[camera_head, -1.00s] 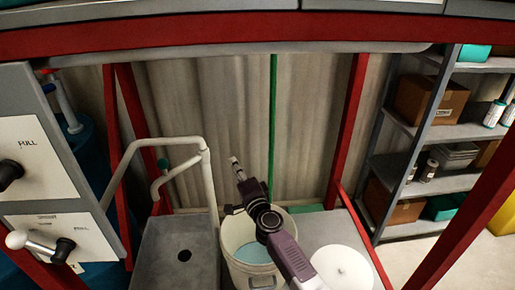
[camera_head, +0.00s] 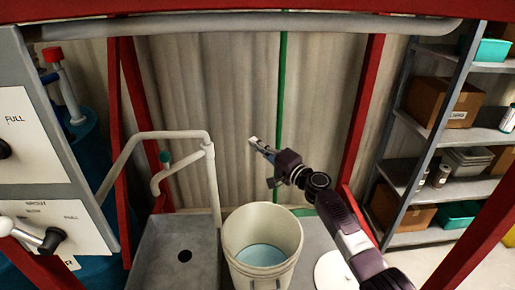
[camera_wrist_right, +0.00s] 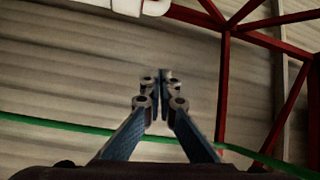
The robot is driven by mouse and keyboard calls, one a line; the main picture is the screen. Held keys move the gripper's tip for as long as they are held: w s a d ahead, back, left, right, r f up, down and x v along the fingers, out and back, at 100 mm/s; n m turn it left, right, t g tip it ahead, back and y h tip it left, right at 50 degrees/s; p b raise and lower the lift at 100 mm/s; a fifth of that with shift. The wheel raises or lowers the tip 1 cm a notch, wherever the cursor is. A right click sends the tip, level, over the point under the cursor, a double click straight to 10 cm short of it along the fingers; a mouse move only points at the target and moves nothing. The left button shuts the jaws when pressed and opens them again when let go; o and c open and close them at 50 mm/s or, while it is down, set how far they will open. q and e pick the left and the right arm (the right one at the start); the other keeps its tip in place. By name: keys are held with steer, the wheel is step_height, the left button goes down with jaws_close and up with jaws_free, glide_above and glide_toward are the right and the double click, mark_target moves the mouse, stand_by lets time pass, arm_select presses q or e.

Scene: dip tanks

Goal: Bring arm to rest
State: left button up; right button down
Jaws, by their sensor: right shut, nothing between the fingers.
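My right arm reaches in from the lower right of the head view. Its gripper (camera_head: 258,145) is shut and empty, held up in front of the corrugated wall, above and behind the white bucket (camera_head: 234,232). In the right wrist view the gripper's fingers (camera_wrist_right: 161,78) are together with nothing between them, and the wall fills the background. My left gripper is not in view.
The bucket holds pale blue liquid and stands between a grey sink (camera_head: 165,250) and a white round lid (camera_head: 335,272). A pale pipe (camera_head: 213,185) rises by the sink. Red posts (camera_head: 362,100) frame the bay. A loaded shelf (camera_head: 432,135) stands right.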

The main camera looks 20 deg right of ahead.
steer(key=shift+w+d+f, duration=0.1)
steer(key=shift+d, duration=0.2)
steer(key=shift+a, duration=0.1)
